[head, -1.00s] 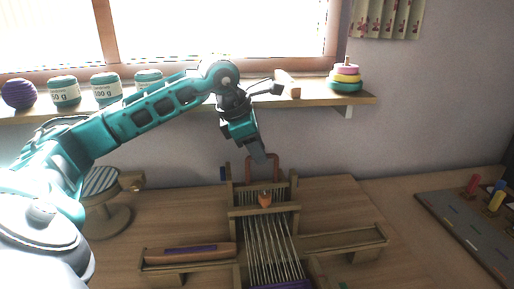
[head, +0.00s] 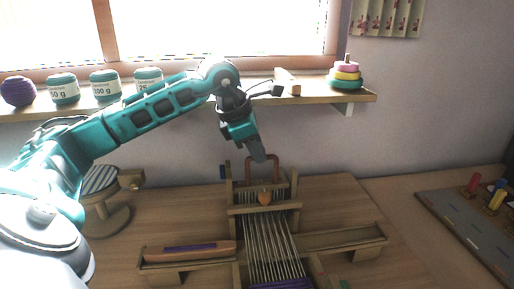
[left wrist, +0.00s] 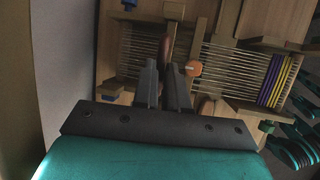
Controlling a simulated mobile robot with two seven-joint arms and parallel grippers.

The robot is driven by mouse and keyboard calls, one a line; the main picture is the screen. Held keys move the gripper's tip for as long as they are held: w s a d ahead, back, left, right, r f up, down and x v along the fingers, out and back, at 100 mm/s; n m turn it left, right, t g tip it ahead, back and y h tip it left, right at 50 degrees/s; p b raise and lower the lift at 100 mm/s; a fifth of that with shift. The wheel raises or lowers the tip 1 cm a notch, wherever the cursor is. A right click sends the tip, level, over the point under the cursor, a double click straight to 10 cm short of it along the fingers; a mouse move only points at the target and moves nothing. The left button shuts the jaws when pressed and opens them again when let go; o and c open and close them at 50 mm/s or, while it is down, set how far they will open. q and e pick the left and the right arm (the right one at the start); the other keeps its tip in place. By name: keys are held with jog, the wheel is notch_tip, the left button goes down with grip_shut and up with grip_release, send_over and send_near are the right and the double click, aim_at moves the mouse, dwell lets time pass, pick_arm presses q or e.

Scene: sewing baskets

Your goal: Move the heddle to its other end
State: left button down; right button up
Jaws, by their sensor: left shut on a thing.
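A wooden table loom (head: 237,262) stands on the table with pale warp threads (head: 272,245) running toward me. A red arched handle (head: 276,166), which looks like the heddle's, rises at the loom's far end. My left gripper (head: 258,156) points down there, shut on it. In the left wrist view, the fingers (left wrist: 166,85) close around a reddish-brown part (left wrist: 165,47); the exact contact is partly hidden. An orange knob (head: 265,197) sits just nearer than the handle, by a wooden crossbar (head: 264,208). My right gripper is not in view.
A wooden shuttle (head: 190,250) lies in the left side tray; the right side tray (head: 345,239) looks empty. A round wooden stand (head: 107,215) is at left. A shelf (head: 200,108) with yarn runs behind my arm. A grey pegged board (head: 460,235) lies right.

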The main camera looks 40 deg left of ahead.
pick_arm(q)
jog(key=b, duration=0.3)
send_over(256, 186)
notch_tip(256, 186, down, 5)
jog(key=shift+w+r, duration=0.1)
jog(key=shift+r, duration=0.1)
jog(key=shift+d, duration=0.1)
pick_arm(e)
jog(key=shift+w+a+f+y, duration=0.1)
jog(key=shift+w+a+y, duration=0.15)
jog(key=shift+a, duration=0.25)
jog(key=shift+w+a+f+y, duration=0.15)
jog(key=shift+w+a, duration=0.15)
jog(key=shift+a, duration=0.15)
pick_arm(q)
jog(key=c, duration=1.2)
grip_release()
jog(key=shift+o, duration=0.2)
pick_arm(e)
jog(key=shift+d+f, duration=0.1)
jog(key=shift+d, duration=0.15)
pick_arm(q)
jog(key=shift+r+p, duration=0.2)
jog(key=shift+p, duration=0.1)
jog(key=p+v, duration=0.1)
jog(key=v, duration=1.1)
jog(key=shift+s+r, duration=0.2)
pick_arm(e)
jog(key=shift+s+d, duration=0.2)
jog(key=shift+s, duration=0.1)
